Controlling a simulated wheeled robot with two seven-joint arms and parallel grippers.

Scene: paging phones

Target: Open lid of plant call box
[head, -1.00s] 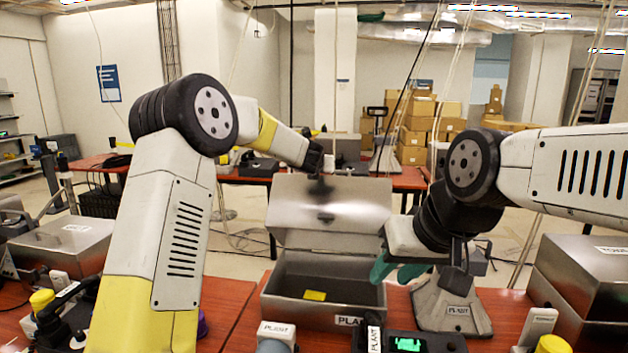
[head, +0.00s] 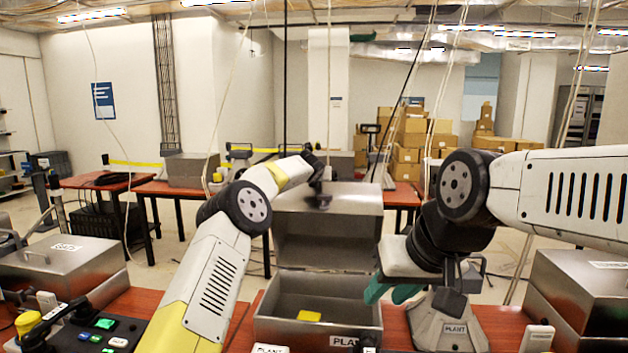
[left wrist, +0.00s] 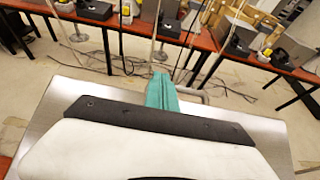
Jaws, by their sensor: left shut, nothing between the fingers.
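The metal box labelled PLANT (head: 268,332) stands on the red table in the head view. Its lid (head: 350,210) is raised and stands up at the back, so the inside shows with a yellow piece (head: 309,316) in it. My left arm reaches to the lid's upper edge; its fingers are hidden in the head view. In the left wrist view, the left gripper (left wrist: 160,78) is shut and empty, its teal fingers close together over a metal surface. My right gripper (head: 386,298) is open and empty, its fingers apart, just right of the box.
Another metal box (head: 590,290) is at the right edge, and one (head: 60,262) is at the left. Cardboard boxes (head: 408,140) are stacked far back.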

